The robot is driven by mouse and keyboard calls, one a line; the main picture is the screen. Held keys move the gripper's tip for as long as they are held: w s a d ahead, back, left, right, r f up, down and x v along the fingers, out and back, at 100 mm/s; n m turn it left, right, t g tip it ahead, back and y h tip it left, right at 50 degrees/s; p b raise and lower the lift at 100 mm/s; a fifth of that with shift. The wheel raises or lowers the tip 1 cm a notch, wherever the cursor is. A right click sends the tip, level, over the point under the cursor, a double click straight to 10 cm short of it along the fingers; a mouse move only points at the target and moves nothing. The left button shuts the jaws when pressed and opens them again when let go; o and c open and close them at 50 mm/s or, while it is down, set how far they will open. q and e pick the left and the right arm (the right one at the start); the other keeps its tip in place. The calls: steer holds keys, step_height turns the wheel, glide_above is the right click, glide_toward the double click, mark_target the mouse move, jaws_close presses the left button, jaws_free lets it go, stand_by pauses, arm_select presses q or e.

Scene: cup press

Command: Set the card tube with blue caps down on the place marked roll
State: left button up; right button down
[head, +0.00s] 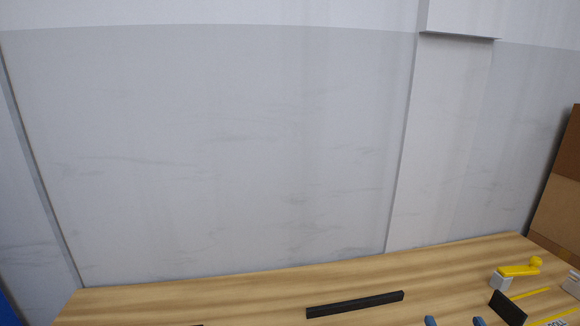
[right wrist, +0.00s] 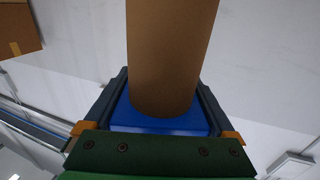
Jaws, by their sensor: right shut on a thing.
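The card tube (right wrist: 172,55) is a plain brown cylinder in the right wrist view, rising from between my right gripper's dark fingers to the top edge. A flat blue piece (right wrist: 135,118) surrounds its near end; its far end is out of frame. My right gripper (right wrist: 160,100) is shut on the tube. In the head view only two blue-grey tips of my right gripper (head: 454,322) show at the bottom edge, and the tube is out of sight. A partly cut-off label reading roll (head: 557,323) lies at the bottom right corner. My left gripper is not in view.
The wooden table (head: 240,295) has a long black bar (head: 355,304) lying on it. At the right stand a black plate (head: 508,307), a yellow lever (head: 520,270) on a grey block, and yellow strips (head: 530,294). Brown boxes (head: 560,190) stand at the far right. A pale wall is behind.

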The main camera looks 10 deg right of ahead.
steer(key=shift+w+a+r+n+y, duration=0.15)
steer(key=shift+a+r+n+y, duration=0.1)
steer(key=shift+r+n+y, duration=0.1)
steer(key=shift+w+a+r+y, duration=0.15)
steer(key=shift+w+r+y, duration=0.05)
steer(key=shift+w+y, duration=0.1)
steer(key=a+f+y, duration=0.2)
steer(key=a+f, duration=0.5)
steer(key=f, duration=0.1)
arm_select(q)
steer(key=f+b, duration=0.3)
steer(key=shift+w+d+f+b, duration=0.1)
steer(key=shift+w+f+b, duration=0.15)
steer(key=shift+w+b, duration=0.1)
arm_select(e)
steer(key=s+a+r+m+g+h, duration=0.1)
steer(key=s+a+m+h, duration=0.3)
steer(key=a+h, duration=0.3)
steer(key=shift+s+r+g+h, duration=0.35)
steer(key=shift+s+g+h, duration=0.05)
steer(key=shift+s+h, duration=0.25)
steer(key=shift+a, duration=0.15)
